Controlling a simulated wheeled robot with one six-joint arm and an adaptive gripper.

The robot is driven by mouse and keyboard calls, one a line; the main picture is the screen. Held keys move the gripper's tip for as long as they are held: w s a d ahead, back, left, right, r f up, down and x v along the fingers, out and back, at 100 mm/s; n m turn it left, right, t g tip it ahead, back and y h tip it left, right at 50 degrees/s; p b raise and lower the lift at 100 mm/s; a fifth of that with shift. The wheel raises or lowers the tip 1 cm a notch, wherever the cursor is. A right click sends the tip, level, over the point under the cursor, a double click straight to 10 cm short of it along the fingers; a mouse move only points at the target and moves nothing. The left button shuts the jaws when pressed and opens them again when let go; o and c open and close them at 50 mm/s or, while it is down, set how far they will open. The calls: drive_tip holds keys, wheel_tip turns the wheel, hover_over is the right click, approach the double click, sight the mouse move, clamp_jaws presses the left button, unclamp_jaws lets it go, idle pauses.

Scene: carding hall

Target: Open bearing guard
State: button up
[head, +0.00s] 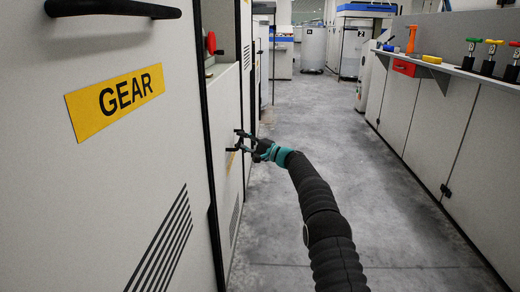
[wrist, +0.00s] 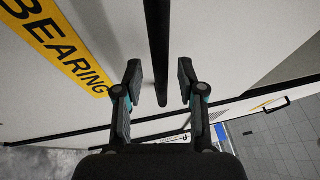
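The bearing guard (head: 222,112) is the pale panel beyond the nearer door in the head view, and it looks shut. Its yellow BEARING label (wrist: 60,48) shows at the upper left of the wrist view. A black bar handle (wrist: 158,35) runs down from the top of the wrist view. My gripper (wrist: 159,68) is open, with one finger on each side of the handle and gaps on both sides. In the head view my gripper (head: 236,141) is close to the guard's face and hides part of it. Whether the handle lies fully between the fingertips is unclear.
A nearer door with a yellow GEAR label (head: 115,102) and its own black handle (head: 112,9) fills the left. A shelf (head: 455,70) with colored tools lines the right. The grey floor aisle (head: 310,130) between is clear. Machines and drums stand at the back.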

drive_tip(key=v, duration=1.1)
